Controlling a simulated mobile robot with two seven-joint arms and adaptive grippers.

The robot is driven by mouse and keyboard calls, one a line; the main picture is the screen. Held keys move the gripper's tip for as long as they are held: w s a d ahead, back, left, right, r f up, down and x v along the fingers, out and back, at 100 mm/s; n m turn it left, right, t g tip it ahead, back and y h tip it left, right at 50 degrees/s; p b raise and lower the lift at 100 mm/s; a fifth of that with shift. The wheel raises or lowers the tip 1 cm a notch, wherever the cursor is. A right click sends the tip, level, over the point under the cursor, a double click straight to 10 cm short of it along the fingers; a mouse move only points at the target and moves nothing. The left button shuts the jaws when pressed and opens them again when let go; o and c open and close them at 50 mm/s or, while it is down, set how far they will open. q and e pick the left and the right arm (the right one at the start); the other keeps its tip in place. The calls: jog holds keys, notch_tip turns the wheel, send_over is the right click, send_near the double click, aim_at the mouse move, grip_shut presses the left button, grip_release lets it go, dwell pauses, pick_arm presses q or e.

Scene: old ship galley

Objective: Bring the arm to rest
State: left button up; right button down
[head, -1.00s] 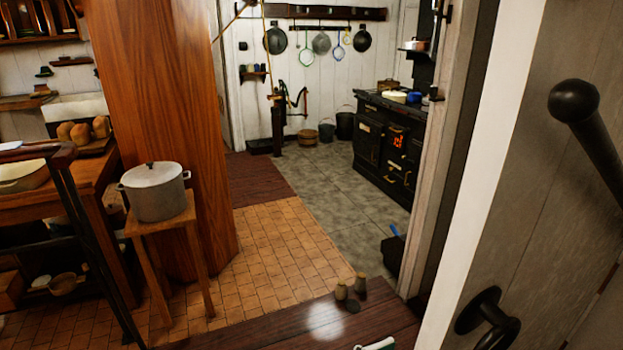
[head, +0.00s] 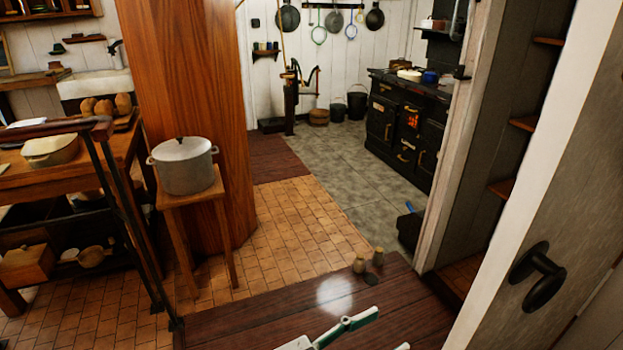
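Neither of my grippers can be made out in the head view. A slim white and green piece (head: 345,328) juts in at the bottom edge, right of centre. It looks like part of my own arm, but I cannot tell which arm. A small pale tip shows to the right of it at the same edge. No fingertips show, and I see nothing held.
A lidded pot (head: 184,167) stands on a wooden stool (head: 190,199) by a wide wooden pillar (head: 190,70). Two small jars (head: 360,264) stand on the dark plank floor (head: 270,325). A door with a black handle (head: 538,277) is close at right. The tiled floor (head: 290,220) is clear.

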pick_arm(q)
jog(key=w+a+f+n+t+y, duration=0.2)
jog(key=w+a+f+n+y, duration=0.1)
jog(key=a+f, duration=0.4)
jog(key=w+a+f+n+t+y, duration=0.1)
jog(key=w+a+f+n+y, duration=0.1)
jog(key=a+f+y, duration=0.35)
jog(key=s+a+f+n+y, duration=0.1)
jog(key=s+a+f, duration=0.2)
jog(key=a+f, duration=0.3)
jog(key=s+a+f+n+g+y, duration=0.1)
jog(key=s+a+f+y, duration=0.1)
jog(key=a+f, duration=0.5)
jog(key=s+a+f+n+y, duration=0.1)
jog(key=s+a+f+y, duration=0.1)
jog(key=s+a+f, duration=0.3)
notch_tip(320, 180, down, 2)
jog(key=shift+a, duration=1.2)
